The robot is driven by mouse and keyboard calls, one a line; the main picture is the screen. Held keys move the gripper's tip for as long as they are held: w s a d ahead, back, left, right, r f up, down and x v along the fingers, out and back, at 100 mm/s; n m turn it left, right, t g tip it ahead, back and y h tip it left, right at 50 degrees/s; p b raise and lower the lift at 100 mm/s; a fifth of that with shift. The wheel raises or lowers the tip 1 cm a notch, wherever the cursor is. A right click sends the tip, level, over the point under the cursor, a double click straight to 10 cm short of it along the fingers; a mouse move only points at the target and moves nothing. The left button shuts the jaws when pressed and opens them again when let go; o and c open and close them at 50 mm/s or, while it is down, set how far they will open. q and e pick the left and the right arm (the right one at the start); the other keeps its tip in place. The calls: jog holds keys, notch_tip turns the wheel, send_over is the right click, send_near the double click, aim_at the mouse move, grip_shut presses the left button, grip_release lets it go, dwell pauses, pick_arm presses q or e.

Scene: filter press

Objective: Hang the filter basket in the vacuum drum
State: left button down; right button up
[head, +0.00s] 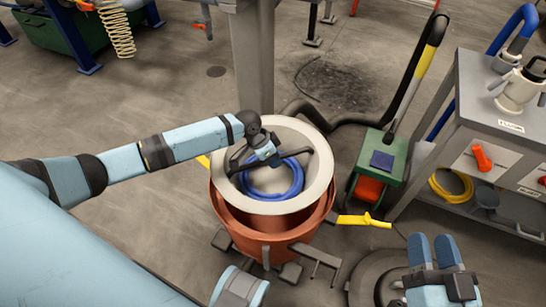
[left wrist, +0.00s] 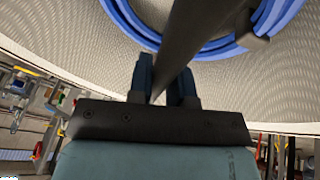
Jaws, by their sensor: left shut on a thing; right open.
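The filter basket (head: 322,182) is a pale, round, wide-rimmed bowl with a dark bar handle across its top. My left gripper (head: 268,157) is shut on this handle, which also shows between the fingers in the left wrist view (left wrist: 188,45). The basket is over the copper-coloured vacuum drum (head: 262,248), set toward its far side, with the drum's near inner wall showing. I cannot tell whether the basket touches the drum. A blue coil (head: 292,180) lies inside the basket. My right gripper (head: 433,244) is open and empty at the lower right.
A grey post (head: 252,60) stands close behind the drum. A green-and-red wheeled machine (head: 385,155) with a black hose stands to the right, before a grey bench (head: 470,115).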

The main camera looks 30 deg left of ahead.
aim_at(271, 182)
pick_arm(q)
jog(key=shift+f+b, duration=0.3)
jog(key=shift+f, duration=0.4)
notch_tip(271, 182, down, 2)
jog(key=shift+f+b, duration=0.1)
jog(key=shift+b, duration=0.3)
jog(key=shift+f, duration=0.4)
jog(key=shift+f+b, duration=0.55)
jog(key=shift+f, duration=0.3)
jog(key=shift+f+b, duration=0.85)
jog(key=shift+f, duration=0.9)
jog(key=shift+f+b, duration=1.3)
jog(key=shift+f, duration=1.2)
pick_arm(e)
jog(key=shift+a+f+n+g+y, duration=0.1)
jog(key=shift+a+f+n+g, duration=0.2)
jog(key=shift+f, duration=0.65)
jog(key=shift+a+f+n+g+y, duration=0.1)
jog(key=shift+f+g, duration=0.25)
jog(key=shift+f, duration=0.6)
jog(key=shift+a+f+n+g+y, duration=0.1)
jog(key=shift+a+f+g, duration=0.2)
jog(key=shift+f, duration=0.65)
jog(key=shift+d, duration=0.1)
